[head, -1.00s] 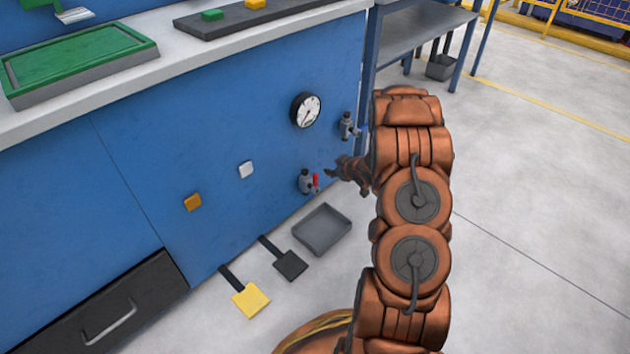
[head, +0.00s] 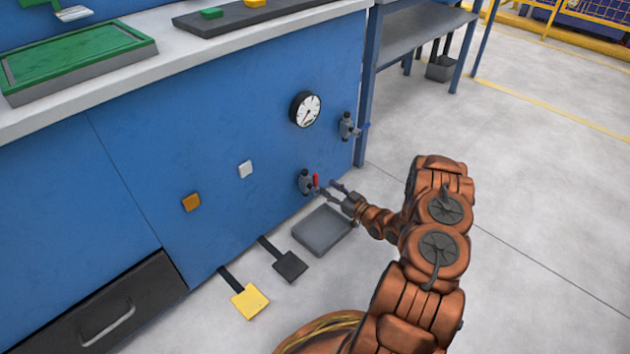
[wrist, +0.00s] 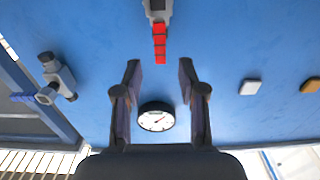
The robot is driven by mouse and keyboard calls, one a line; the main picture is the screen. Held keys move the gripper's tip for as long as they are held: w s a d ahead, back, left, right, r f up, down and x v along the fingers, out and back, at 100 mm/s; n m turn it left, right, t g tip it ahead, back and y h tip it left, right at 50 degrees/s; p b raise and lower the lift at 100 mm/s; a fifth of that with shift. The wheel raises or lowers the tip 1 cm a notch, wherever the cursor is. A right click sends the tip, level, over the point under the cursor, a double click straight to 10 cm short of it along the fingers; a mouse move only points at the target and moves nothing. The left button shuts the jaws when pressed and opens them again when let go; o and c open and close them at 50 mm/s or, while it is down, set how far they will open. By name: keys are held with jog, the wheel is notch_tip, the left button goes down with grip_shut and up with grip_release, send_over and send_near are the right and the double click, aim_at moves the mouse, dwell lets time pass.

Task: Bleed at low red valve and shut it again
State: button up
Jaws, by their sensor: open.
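The low valve with a red handle (head: 316,180) sits on the blue cabinet front, below the round gauge (head: 306,109). In the head view its handle points up. My gripper (head: 334,188) is open and empty, just right of the valve and close to it. In the wrist view, which looks upside down, the red handle (wrist: 159,42) lies ahead of and between the lines of the open fingers (wrist: 160,75), apart from them. The gauge also shows in the wrist view (wrist: 156,117). A second valve with a blue handle (head: 348,126) is higher on the right.
A grey tray (head: 322,230) lies on the floor under the red valve, below my gripper. A black pedal (head: 290,265) and a yellow pedal (head: 250,300) stick out to its left. White (head: 245,169) and orange (head: 191,202) buttons are on the cabinet. Floor to the right is clear.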

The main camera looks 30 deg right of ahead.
aim_at(316, 181)
jog(key=b+x, duration=0.2)
jog(key=x, duration=0.3)
jog(key=shift+w+a+f, duration=0.15)
jog(key=shift+w, duration=0.1)
jog(key=shift+x, duration=0.8)
grip_shut()
jog(key=shift+a, duration=0.1)
jog(key=shift+w, duration=0.1)
